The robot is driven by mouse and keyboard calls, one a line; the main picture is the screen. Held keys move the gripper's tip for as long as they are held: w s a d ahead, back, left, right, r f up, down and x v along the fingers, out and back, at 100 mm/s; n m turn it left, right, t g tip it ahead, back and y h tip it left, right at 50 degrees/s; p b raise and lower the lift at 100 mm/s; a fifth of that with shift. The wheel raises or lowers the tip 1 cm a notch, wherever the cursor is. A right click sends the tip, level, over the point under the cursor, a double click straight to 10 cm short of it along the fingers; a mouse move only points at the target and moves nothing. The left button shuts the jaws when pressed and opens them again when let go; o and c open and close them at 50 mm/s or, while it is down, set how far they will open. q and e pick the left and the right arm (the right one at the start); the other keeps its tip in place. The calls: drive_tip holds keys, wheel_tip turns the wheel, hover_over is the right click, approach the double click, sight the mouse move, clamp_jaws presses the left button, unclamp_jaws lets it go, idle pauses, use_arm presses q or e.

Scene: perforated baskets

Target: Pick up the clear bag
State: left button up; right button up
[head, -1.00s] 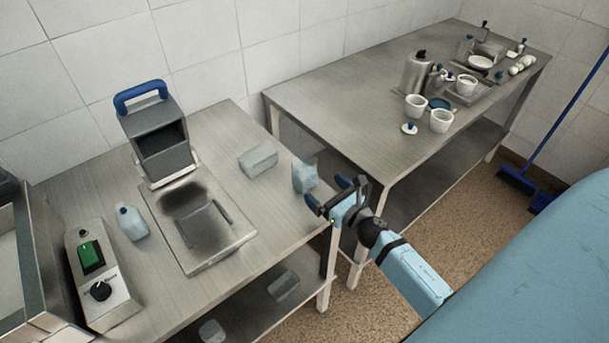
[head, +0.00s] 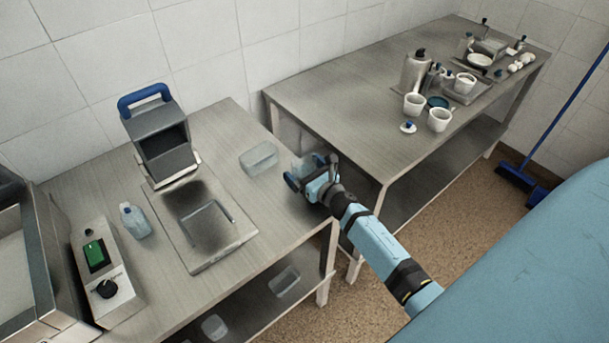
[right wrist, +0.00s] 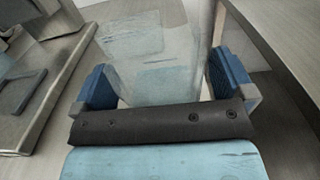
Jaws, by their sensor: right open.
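The clear bag (head: 302,166) stands near the right end of the left table, partly hidden behind my right gripper in the head view. My right gripper (head: 307,182) is open at the bag. In the right wrist view the see-through bag (right wrist: 150,65) shows between the two blue fingers of the gripper (right wrist: 160,82), with a finger on each side. I cannot tell whether either finger touches it. My left gripper is not in view.
A clear container (head: 259,158) lies left of the bag. A metal press with a blue handle (head: 146,97) and a bottle (head: 134,220) stand further left. A second table (head: 340,95) holds cups and a kettle. A gap separates the tables.

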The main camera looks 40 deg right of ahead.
drive_tip(key=c, duration=0.9)
drive_tip(key=shift+r, duration=0.5)
drive_tip(key=shift+r+p, duration=2.25)
drive_tip(key=shift+r, duration=7.25)
